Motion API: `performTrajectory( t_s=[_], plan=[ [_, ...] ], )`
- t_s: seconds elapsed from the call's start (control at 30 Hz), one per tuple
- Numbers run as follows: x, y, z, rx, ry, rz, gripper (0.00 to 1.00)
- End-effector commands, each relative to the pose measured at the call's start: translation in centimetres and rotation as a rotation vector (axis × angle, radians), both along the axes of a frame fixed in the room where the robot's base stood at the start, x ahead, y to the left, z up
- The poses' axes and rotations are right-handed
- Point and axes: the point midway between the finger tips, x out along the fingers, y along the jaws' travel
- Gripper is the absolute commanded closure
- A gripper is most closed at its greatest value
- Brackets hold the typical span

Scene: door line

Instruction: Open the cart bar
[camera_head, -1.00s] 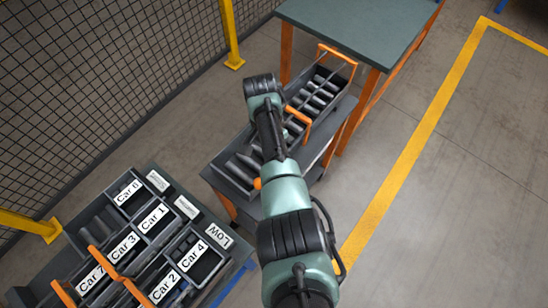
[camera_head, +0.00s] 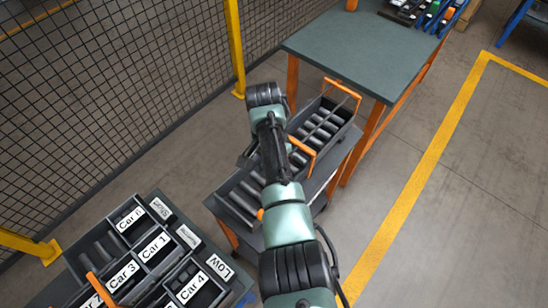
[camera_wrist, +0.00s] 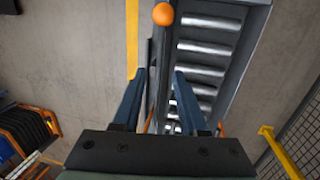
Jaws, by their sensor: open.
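The cart (camera_head: 322,190) is a dark grey frame with rows of metal cylinders in its top and orange handles (camera_head: 343,87). A small orange knob (camera_head: 261,214) shows at its near side, partly beside my arm. In the wrist view the orange knob (camera_wrist: 163,14) is at the top, ahead of my gripper, at the end of a dark narrow bar or edge along the cart (camera_wrist: 236,72). My gripper (camera_wrist: 158,74) is open, with its two blue fingers apart and nothing seen held. Whether the fingers straddle the bar, I cannot tell. The head view hides my fingers behind my arm.
A green-topped table (camera_head: 355,50) with orange legs stands behind the cart. A labelled bin rack (camera_head: 150,250) is at the lower left. A mesh fence (camera_head: 110,90) with yellow posts runs along the left.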

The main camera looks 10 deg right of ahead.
Motion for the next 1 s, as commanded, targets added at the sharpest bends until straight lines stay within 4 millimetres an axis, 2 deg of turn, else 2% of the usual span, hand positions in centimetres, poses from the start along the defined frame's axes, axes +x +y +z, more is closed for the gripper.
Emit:
performTrajectory(
  t_s=[0.1, 0.2, 0.4, 1.0],
  plan=[
    [0.7, 0.1, 2.7, -0.002, -0.006, 0.0, 0.58],
    [1.1, 0.3, 4.6, -0.001, -0.006, 0.001, 0.58],
    [1.5, 0.4, 7.0, -0.001, -0.003, -0.001, 0.58],
    [1.5, 0.4, 7.4, -0.001, -0.002, -0.001, 0.58]
  ],
)
